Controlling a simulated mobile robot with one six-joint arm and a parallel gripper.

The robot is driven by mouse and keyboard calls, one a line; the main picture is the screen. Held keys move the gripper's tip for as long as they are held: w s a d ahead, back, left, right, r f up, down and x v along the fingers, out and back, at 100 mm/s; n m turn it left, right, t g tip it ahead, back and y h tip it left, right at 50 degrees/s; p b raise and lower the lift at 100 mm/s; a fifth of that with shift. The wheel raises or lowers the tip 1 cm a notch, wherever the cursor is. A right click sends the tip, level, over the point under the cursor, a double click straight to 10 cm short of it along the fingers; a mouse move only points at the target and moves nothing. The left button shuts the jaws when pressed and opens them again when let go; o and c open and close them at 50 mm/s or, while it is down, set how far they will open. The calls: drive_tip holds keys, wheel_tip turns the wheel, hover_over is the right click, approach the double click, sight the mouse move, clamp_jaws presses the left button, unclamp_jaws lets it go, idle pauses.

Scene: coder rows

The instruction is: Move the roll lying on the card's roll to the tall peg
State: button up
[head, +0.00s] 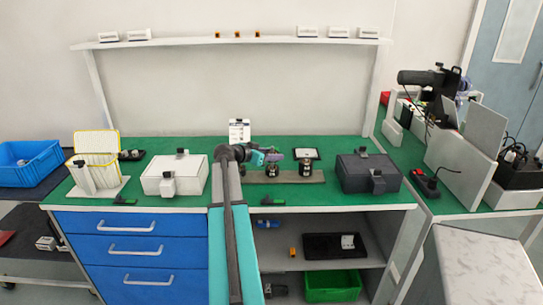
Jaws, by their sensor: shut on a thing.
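My gripper (266,157) is at the end of my teal arm, over the back middle of the green bench top. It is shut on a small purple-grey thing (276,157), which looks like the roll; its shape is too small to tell. Just below it, a brown board (288,177) bears two dark, short upright things with pale bands, a left one (272,171) and a right one (305,168). I cannot tell which, if either, holds the tall peg. A white printed card (239,131) stands upright behind my gripper. Whether the held thing touches anything below is unclear.
A white case (175,173) stands left of my arm and a dark case (369,172) right of the board. A yellow-edged rack (97,143) is at far left. A shelf (235,41) spans the wall.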

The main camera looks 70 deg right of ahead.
drive_tip(key=shift+f+b, duration=1.85)
drive_tip(key=shift+f, duration=0.05)
idle(1.9)
drive_tip(key=o, duration=1.2)
drive_tip(key=shift+c, duration=0.2)
drive_tip(key=shift+a, duration=0.15)
drive_tip(key=b+v, duration=0.2)
drive_tip(key=v, duration=1.1)
drive_tip(key=shift+a+r, duration=0.2)
drive_tip(key=shift+r, duration=0.1)
